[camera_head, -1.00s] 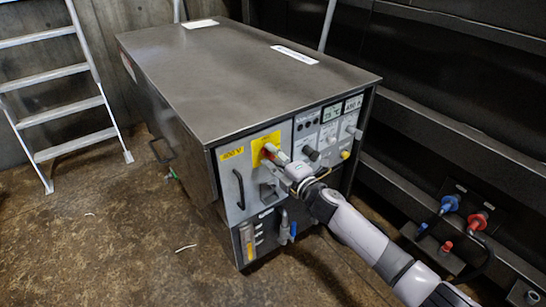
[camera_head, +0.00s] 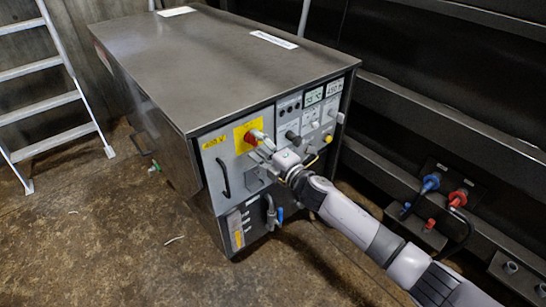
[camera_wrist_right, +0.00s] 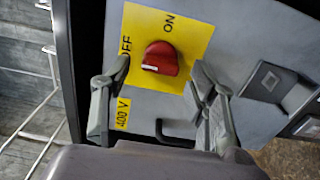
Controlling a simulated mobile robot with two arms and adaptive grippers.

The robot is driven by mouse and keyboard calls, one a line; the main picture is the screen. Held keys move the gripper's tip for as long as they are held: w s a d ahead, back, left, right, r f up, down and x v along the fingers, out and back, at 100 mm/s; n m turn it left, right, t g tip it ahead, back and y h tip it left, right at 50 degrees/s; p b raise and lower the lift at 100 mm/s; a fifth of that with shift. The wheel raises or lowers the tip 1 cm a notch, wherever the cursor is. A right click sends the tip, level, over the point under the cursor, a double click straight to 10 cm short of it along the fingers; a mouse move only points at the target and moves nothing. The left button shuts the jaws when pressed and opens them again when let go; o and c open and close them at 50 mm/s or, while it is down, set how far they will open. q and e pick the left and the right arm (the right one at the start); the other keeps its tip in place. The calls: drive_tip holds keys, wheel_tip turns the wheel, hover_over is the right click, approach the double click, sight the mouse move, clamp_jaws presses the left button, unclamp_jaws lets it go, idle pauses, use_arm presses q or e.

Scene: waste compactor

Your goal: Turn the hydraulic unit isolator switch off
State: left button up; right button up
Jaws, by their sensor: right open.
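The isolator switch is a red rotary knob (camera_head: 255,137) on a yellow plate (camera_head: 241,141) on the front of the grey hydraulic unit. In the right wrist view the knob (camera_wrist_right: 161,59) carries a white mark at its left end, on the side of the word OFF. The word ON stands above the knob. My right gripper (camera_head: 266,151) is just in front of the plate. In the wrist view its two fingers (camera_wrist_right: 158,84) are spread apart with the knob beyond and between them, and nothing is held. My left gripper is not in view.
A black handle (camera_head: 223,177) is left of the plate, and other knobs and displays are to its right. A blue-handled valve (camera_head: 279,214) is below. A ladder (camera_head: 52,95) stands at left. Blue and red connectors (camera_head: 431,183) are on the right wall. Floor at front left is mostly clear.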

drive_tip(key=v, duration=1)
drive_tip(key=shift+s+d, duration=0.15)
drive_tip(key=shift+s, duration=0.05)
